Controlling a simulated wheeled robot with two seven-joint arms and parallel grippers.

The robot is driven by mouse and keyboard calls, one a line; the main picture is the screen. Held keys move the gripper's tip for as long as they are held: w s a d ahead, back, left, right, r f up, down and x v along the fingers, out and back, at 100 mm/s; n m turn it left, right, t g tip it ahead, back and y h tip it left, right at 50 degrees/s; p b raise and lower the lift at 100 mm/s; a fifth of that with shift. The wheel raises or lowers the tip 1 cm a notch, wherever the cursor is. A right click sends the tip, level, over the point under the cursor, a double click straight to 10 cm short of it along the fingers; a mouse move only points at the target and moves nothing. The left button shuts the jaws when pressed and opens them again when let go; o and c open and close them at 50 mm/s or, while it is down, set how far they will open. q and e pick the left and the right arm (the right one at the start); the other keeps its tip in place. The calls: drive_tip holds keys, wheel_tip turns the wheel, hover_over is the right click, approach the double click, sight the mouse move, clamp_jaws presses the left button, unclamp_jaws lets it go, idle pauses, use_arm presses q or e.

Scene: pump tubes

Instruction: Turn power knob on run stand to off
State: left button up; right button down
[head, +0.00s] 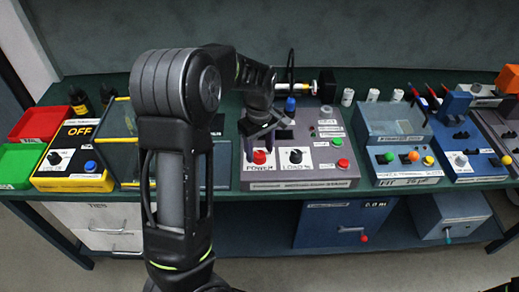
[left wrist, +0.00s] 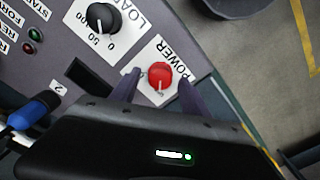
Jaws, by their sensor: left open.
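The run stand (head: 300,183) is a grey sloped panel near the middle of the bench in the head view. Its red power knob (head: 259,157) sits at the panel's front left, above a POWER label. The knob shows up close in the left wrist view (left wrist: 158,74), with a small white mark on it; I cannot read its setting. My left gripper (head: 257,140) comes down over the knob. In the left wrist view its fingers (left wrist: 159,86) are open, one on each side of the knob; contact is unclear. My right gripper is not visible.
A black load knob (head: 296,157) is beside the power knob. Green and red buttons (head: 342,164) are further right, and a blue-handled part (head: 290,104) stands behind. A yellow panel marked OFF (head: 75,155) is at left; a blue-grey station (head: 402,170) is at right.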

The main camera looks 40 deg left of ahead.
sight(260, 153)
use_arm(q)
wheel_tip(260, 153, up, 8)
drive_tip(key=shift+f+b, duration=0.25)
drive_tip(key=shift+b, duration=0.1)
idle(0.4)
